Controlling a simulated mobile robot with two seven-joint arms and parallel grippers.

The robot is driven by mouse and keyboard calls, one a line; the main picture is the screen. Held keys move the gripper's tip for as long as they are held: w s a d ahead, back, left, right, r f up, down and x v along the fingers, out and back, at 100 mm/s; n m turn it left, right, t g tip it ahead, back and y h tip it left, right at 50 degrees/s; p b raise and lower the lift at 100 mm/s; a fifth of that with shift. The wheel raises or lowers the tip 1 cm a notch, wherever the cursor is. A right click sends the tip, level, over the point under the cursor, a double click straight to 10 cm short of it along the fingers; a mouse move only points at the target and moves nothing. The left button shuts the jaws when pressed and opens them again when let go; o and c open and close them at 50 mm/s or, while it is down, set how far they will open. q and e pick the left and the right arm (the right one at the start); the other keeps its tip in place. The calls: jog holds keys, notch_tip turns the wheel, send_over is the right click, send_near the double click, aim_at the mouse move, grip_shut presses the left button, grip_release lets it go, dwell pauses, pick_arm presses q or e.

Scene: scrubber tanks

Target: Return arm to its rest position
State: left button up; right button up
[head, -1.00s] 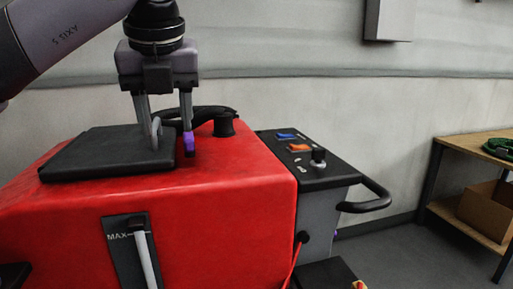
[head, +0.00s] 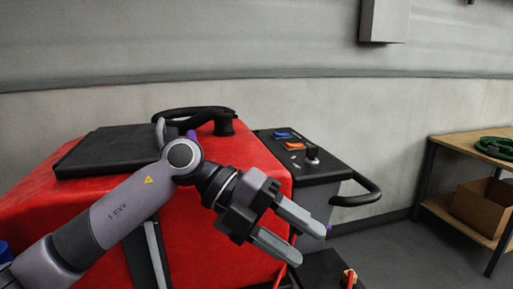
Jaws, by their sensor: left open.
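My left arm comes in from the lower left of the head view, in front of the red scrubber tank (head: 240,158). My left gripper (head: 310,246) points to the lower right, with its two grey fingers apart and nothing between them. It is in front of the tank's right side, clear of the black lid (head: 108,150), which lies flat on top of the tank. A bit of purple shows behind my arm's wrist joint, mostly hidden. My right gripper is not in view.
A black control panel (head: 285,152) with blue and orange switches and a black handle (head: 372,190) is right of the tank. A wooden shelf (head: 455,148) with a green coil (head: 495,147) and a cardboard box (head: 480,207) stands at far right. Floor between them is clear.

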pick_arm(q)
jog(key=w+a+f+n+t+p, duration=0.1)
jog(key=w+a+f+n+t, duration=0.1)
jog(key=a+f+n+t, duration=0.85)
jog(key=w+a+f+n+t+p, duration=0.1)
jog(key=w+a+f+n+t, duration=0.3)
jog(key=n+t, duration=1.15)
jog(key=s+a+f+n+g+y, duration=0.4)
jog(key=s+a+f+n+g, duration=0.1)
jog(key=s+f, duration=0.4)
jog(key=s+a+f+n+g+y+p, duration=0.1)
jog(key=s+a+f+n+g+y, duration=0.4)
jog(key=s+f, duration=0.5)
notch_tip(320, 180, down, 4)
jog(key=shift+a+r+g, duration=0.15)
jog(key=shift+a+g, duration=0.35)
jog(key=shift+g, duration=0.2)
